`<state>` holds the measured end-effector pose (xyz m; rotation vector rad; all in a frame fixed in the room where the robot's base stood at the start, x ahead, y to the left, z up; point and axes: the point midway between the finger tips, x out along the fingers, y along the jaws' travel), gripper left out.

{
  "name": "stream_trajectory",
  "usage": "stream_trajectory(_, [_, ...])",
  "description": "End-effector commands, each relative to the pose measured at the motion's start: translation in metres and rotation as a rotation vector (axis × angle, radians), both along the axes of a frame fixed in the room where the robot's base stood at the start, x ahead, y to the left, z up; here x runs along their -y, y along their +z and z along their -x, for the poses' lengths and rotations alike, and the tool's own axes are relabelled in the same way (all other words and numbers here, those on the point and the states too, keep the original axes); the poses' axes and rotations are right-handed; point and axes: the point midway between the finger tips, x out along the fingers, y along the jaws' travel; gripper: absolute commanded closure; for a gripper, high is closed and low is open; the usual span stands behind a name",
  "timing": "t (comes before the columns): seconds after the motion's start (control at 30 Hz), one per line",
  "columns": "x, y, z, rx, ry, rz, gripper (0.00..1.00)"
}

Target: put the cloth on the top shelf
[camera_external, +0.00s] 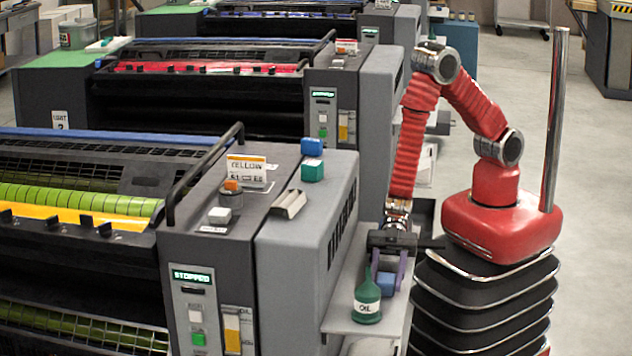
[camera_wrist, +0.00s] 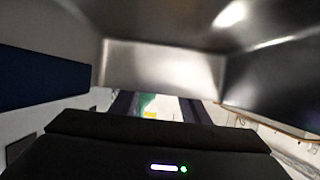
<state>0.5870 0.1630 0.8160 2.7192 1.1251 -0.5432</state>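No cloth can be made out for certain. A small blue item (camera_external: 386,283), possibly a folded cloth, lies on the grey side shelf (camera_external: 347,322) of the near press. My gripper (camera_external: 388,277) points down over this shelf with its fingers apart, right at the blue item. I cannot tell whether the fingers touch it. In the wrist view the fingers of my gripper (camera_wrist: 158,108) stand apart, with green, yellow and white patches seen between them. I cannot tell which surface is the top shelf.
A green oil bottle (camera_external: 367,298) stands on the side shelf, close in front of my gripper. The near press housing (camera_external: 305,225) rises to the left. A blue block (camera_external: 312,146) above a teal block (camera_external: 312,170) and an open metal tray (camera_external: 289,204) are on top.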

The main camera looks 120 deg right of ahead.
Motion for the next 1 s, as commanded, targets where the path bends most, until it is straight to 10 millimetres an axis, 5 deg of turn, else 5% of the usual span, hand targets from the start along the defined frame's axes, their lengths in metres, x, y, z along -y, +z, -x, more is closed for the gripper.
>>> stream_trajectory(0.2, [0.000,0.000,0.000,0.000,0.000,0.000,0.43])
stream_trajectory(0.57, [0.000,0.003,0.000,0.001,0.000,-0.001,0.43])
stream_trajectory(1.0, [0.042,0.027,0.041,0.001,-0.004,0.000,0.43])
